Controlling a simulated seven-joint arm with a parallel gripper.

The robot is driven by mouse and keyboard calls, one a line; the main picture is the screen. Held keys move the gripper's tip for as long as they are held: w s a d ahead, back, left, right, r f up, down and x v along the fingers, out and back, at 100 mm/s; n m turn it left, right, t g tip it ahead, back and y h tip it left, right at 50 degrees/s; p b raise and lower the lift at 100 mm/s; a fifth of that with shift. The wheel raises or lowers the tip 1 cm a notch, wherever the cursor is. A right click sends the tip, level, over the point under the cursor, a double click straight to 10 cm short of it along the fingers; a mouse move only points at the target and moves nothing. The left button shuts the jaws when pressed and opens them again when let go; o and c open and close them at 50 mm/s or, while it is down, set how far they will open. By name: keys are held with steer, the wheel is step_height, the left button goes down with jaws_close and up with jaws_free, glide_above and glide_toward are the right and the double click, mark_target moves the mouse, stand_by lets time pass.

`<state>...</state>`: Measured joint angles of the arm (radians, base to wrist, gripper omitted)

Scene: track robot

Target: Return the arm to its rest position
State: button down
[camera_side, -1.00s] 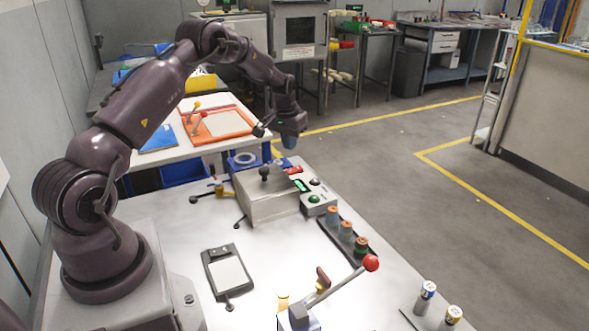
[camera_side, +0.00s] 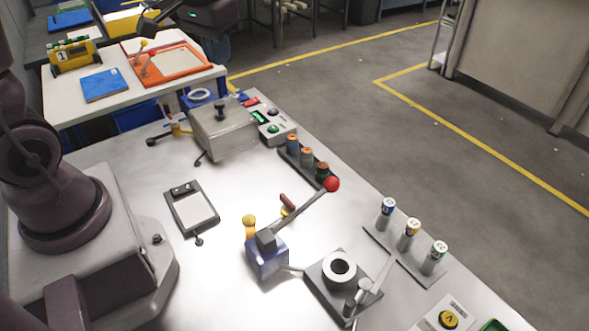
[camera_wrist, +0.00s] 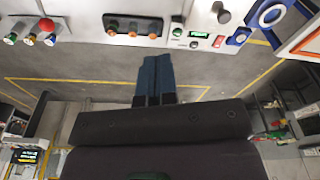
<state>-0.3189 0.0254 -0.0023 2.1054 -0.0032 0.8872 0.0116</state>
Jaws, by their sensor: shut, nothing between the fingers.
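My gripper (camera_wrist: 154,78) shows in the wrist view with its two dark blue fingers side by side, shut and empty. It is raised clear of the workbench, with grey floor behind the fingers. In the side view my dark purple arm stands at the left. Its upper part leaves the top of the picture, and a dark link comes back in near the top edge above the side table. The gripper is hard to make out there. The white workbench (camera_side: 130,170) lies below, and its edge shows at the top of the wrist view.
The workbench carries a grey box with a black knob (camera_side: 225,127), a button panel (camera_side: 277,130), a rack of capped cylinders (camera_side: 307,167), a red-ball lever (camera_side: 332,184) and a ring on a dark plate (camera_side: 340,268). A side table (camera_side: 135,88) holds an orange tray (camera_side: 168,65).

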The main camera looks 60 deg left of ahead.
steer(key=s+d+r+m+t, duration=0.3)
steer(key=s+d+r, duration=0.3)
steer(key=s+d, duration=0.4)
steer(key=shift+s+r+m+t, duration=0.3)
steer(key=shift+s+r+t, duration=0.1)
steer(key=shift+s+t, duration=0.25)
